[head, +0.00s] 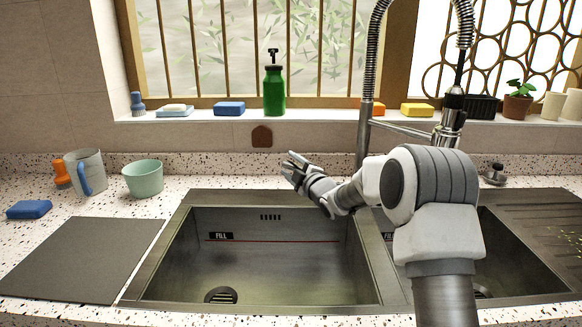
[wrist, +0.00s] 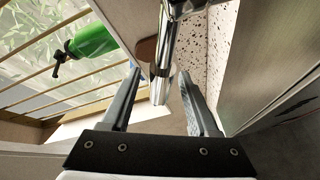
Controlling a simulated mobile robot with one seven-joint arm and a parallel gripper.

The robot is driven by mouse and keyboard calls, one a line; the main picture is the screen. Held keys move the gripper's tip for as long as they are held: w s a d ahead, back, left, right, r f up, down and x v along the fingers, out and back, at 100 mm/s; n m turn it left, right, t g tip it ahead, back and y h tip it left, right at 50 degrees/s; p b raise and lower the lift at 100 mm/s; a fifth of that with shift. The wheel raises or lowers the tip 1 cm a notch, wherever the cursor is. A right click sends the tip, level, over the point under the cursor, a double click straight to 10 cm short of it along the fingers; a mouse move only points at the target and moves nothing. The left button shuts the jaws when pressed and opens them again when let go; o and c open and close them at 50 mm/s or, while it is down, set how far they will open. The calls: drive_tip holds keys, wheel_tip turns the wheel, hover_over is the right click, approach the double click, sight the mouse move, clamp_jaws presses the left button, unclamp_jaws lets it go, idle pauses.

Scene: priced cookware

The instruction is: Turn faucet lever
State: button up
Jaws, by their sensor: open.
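The chrome faucet (head: 367,100) stands behind the sinks, with a coiled hose and a hanging spray head (head: 452,113). Its lower part is hidden behind my arm in the head view. In the wrist view a shiny chrome part of the faucet (wrist: 172,48) runs down from the top edge. Its lower end shows between my fingertips, but I cannot tell whether it is the lever or whether they touch it. My gripper (head: 293,169) is open above the left basin's back edge, pointing left; its two dark fingers also show in the wrist view (wrist: 160,74).
The left sink basin (head: 270,262) is empty. A mug (head: 86,172), a green bowl (head: 143,179) and a blue sponge (head: 29,209) stand on the left counter. A green bottle (head: 274,91) and sponges line the window sill (head: 330,116).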

clamp_jaws()
idle(1.4)
